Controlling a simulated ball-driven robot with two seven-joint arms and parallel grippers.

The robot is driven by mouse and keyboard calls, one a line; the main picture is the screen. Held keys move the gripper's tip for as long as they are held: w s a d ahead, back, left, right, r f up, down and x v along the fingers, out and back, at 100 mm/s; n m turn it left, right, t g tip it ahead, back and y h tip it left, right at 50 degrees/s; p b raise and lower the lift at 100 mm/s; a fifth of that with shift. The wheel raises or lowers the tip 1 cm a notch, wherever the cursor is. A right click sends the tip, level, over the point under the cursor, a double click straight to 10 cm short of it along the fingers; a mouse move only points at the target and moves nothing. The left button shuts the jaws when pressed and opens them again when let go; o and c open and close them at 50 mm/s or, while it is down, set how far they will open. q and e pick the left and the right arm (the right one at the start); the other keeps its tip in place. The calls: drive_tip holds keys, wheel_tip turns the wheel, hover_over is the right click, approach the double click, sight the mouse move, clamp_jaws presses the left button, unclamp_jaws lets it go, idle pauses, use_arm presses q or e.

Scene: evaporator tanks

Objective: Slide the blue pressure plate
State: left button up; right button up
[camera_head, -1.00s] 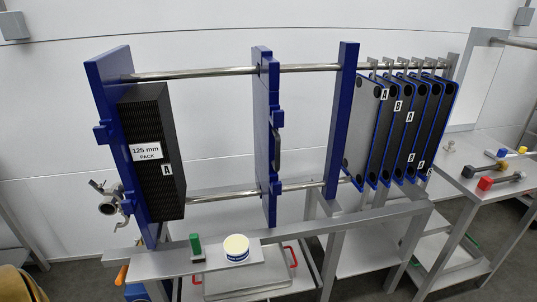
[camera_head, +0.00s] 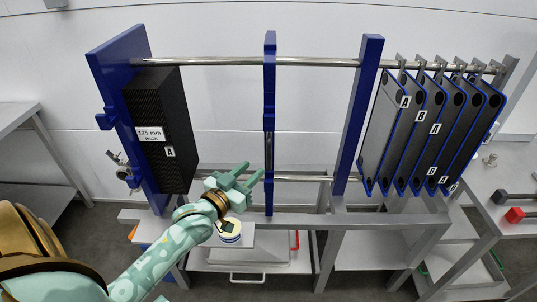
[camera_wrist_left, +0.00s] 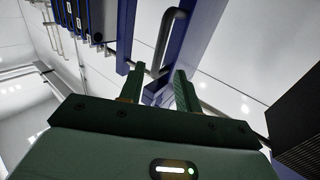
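The blue pressure plate (camera_head: 269,95) hangs upright on the two steel rails, seen nearly edge-on between the left blue end plate and the right blue post. In the left wrist view the plate (camera_wrist_left: 196,50) rises ahead with a grey bar handle (camera_wrist_left: 172,38) on it. My left gripper (camera_head: 252,174) is just left of the plate's lower part, fingers pointing up and right. In the left wrist view its two fingers (camera_wrist_left: 158,78) are apart with nothing between them; the handle is beyond the tips. My right gripper is not in view.
A black plate pack (camera_head: 165,115) labelled 125 mm stands against the left end plate (camera_head: 122,70). Several grey plates with blue edges (camera_head: 425,130) hang at the right. A white round tub (camera_head: 230,236) is beneath my left wrist. The rails between plate and right post (camera_head: 360,110) are clear.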

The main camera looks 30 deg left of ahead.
sight(269, 166)
use_arm(q)
drive_tip(key=w, duration=0.9)
drive_tip(key=shift+d+b, duration=0.25)
drive_tip(key=shift+b, duration=0.15)
clamp_jaws()
